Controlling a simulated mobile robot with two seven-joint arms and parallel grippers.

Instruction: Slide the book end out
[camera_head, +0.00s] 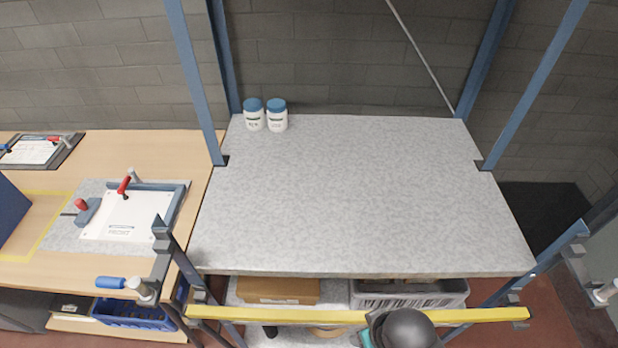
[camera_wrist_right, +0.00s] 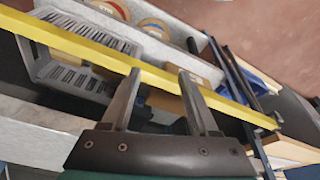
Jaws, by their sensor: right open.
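I cannot make out any thing that is clearly a book end in either view. My right gripper (camera_wrist_right: 159,73) is open, with a wide gap between its two dark fingers. The fingertips overlap the yellow bar (camera_wrist_right: 72,44) in the right wrist view; I cannot tell whether they touch it. In the head view this yellow bar (camera_head: 270,314) runs across the front of the blue-posted shelf, below its grey top (camera_head: 360,200). A dark rounded part of my own arm shows in front of the bar at the bottom. My left gripper is not in view.
Two white jars (camera_head: 265,120) with blue lids stand at the shelf's back left; its top is otherwise clear. A cardboard box (camera_head: 278,290) and a grey crate (camera_head: 410,299) sit below. A wooden bench (camera_head: 190,150) with a clamped white panel (camera_head: 128,213) stands left.

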